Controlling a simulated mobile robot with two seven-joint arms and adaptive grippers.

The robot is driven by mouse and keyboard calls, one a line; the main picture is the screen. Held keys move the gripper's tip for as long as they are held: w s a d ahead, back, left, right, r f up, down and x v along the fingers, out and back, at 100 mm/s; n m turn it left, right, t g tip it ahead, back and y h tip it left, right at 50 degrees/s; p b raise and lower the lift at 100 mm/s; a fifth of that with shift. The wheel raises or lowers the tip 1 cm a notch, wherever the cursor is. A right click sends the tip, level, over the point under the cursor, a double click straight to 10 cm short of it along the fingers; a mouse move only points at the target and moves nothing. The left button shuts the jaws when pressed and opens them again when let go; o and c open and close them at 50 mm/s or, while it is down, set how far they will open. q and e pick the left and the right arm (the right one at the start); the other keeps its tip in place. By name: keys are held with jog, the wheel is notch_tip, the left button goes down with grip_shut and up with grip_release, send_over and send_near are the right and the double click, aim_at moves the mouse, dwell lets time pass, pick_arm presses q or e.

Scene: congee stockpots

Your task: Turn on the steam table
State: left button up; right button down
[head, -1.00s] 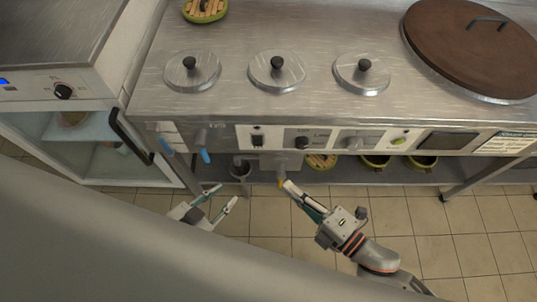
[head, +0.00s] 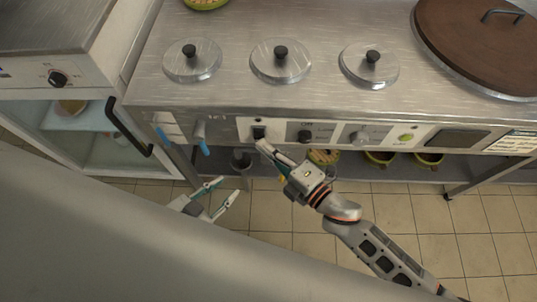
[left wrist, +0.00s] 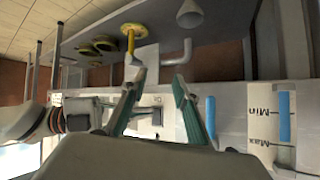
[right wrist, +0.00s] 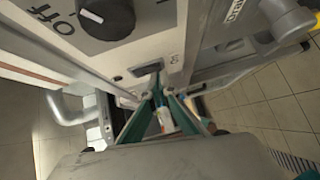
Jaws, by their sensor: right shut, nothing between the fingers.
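The steam table (head: 215,90) has a steel top with several round black-knobbed lids. On its front panel is a black rocker switch (head: 259,132), also in the right wrist view (right wrist: 148,68). Right of it is a black knob (head: 305,137); the right wrist view shows this knob (right wrist: 107,15) beside "Off" lettering. My right gripper (head: 263,146) is shut and empty, its tips at the lower edge of the switch; I cannot tell whether they touch. My left gripper (head: 226,192) is open and empty, below the panel. It also shows in the left wrist view (left wrist: 156,92).
A large brown lid (head: 470,45) covers the right end. A lower shelf holds green bowls (head: 380,157).

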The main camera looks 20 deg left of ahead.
pick_arm(q)
jog(key=shift+s, duration=0.1)
pick_arm(e)
jog(key=shift+w, duration=0.15)
jog(key=shift+a+f+b, duration=0.15)
jog(key=shift+f+b, duration=0.4)
jog(key=shift+b, duration=0.3)
jog(key=shift+w+r+p, duration=0.3)
jog(key=shift+r, duration=0.2)
jog(key=shift+s, duration=0.1)
jog(key=shift+s+d, duration=0.1)
jog(key=shift+d, duration=0.2)
pick_arm(q)
jog(key=shift+d, duration=0.35)
pick_arm(e)
jog(key=f+v, duration=0.1)
jog(key=v, duration=1)
jog(key=shift+d, duration=0.2)
pick_arm(q)
jog(key=shift+f, duration=0.1)
pick_arm(e)
jog(key=shift+s+r, duration=0.1)
jog(key=shift+r, duration=0.05)
